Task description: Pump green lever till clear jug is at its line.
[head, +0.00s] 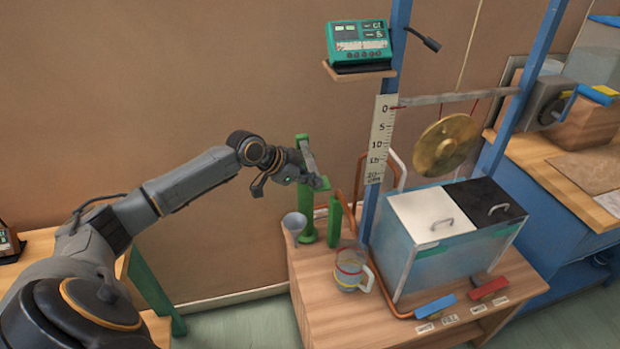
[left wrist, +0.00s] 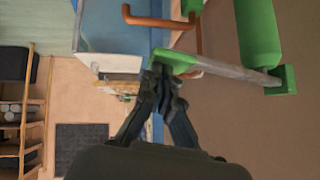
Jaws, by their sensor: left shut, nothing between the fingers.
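The green pump (head: 307,207) stands at the left end of the wooden bench, with a grey lever bar (head: 308,157) that has green ends. In the left wrist view the bar (left wrist: 232,70) slopes across to a green end piece (left wrist: 178,60). My left gripper (head: 312,181) is shut and empty at that end piece; whether it touches cannot be told. The clear jug (head: 349,270) stands upright on the bench below, right of the pump, with red and yellow bands and a pale handle. Its liquid level is too small to read. My right gripper is out of view.
A tank with white and black lids (head: 434,211), a brass gong (head: 446,145), a scale strip (head: 381,138) and a blue post stand right. Red (head: 489,287) and blue (head: 435,306) handles lie in front.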

